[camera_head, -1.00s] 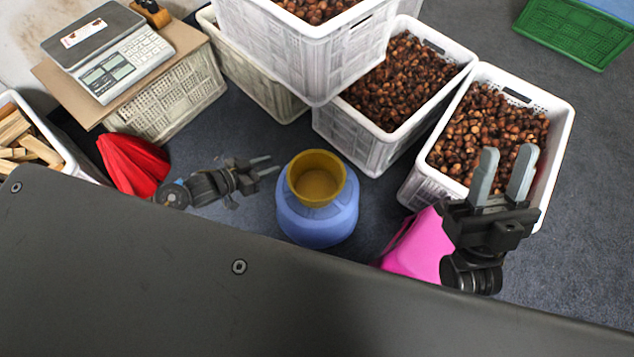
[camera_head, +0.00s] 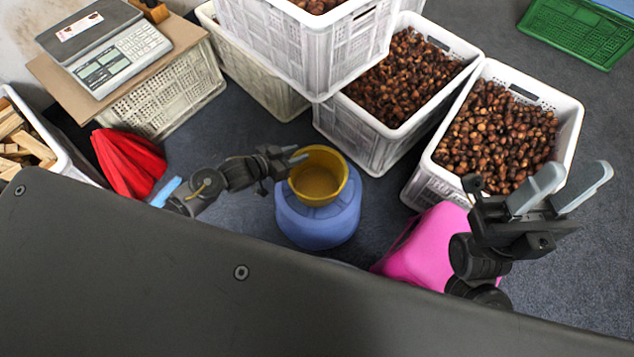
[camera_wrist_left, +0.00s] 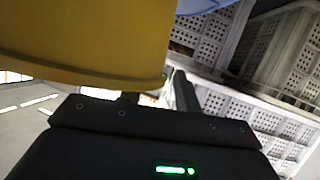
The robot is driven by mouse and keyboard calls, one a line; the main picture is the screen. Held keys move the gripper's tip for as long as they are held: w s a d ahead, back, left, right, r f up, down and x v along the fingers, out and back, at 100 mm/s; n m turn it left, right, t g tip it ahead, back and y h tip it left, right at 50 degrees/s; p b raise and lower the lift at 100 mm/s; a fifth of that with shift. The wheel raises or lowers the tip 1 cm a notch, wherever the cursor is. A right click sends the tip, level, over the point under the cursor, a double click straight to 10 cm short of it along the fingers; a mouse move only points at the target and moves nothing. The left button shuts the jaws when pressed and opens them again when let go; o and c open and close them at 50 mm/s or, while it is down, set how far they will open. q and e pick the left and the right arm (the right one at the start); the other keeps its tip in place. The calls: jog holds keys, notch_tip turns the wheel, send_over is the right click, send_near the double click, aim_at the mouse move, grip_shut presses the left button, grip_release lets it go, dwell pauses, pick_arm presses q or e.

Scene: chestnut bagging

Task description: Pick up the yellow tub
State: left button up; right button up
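The yellow tub (camera_head: 318,176) sits on top of a blue round container (camera_head: 318,217) in the middle of the head view. My left gripper (camera_head: 300,155) is at the tub's upper left rim, its fingers a little apart. Whether they touch the tub is unclear. In the left wrist view the yellow tub (camera_wrist_left: 90,40) fills the upper left, close in front of the gripper. One finger shows beside its wall; the other is mostly hidden. My right gripper (camera_head: 578,186) is open and empty, in front of the right chestnut crate.
White crates of chestnuts (camera_head: 378,152) stand behind and right of the tub. A pink object (camera_head: 425,245) lies right of the blue container. A scale (camera_head: 105,50) on a crate and a red item (camera_head: 128,163) are at left. A green crate (camera_head: 570,35) stands far right.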

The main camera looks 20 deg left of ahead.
pick_arm(q)
jog(key=shift+w+d+f, duration=0.15)
jog(key=shift+w+d, duration=0.05)
jog(key=shift+w, duration=0.1)
jog(key=shift+c, duration=0.2)
grip_shut()
dwell(1.1)
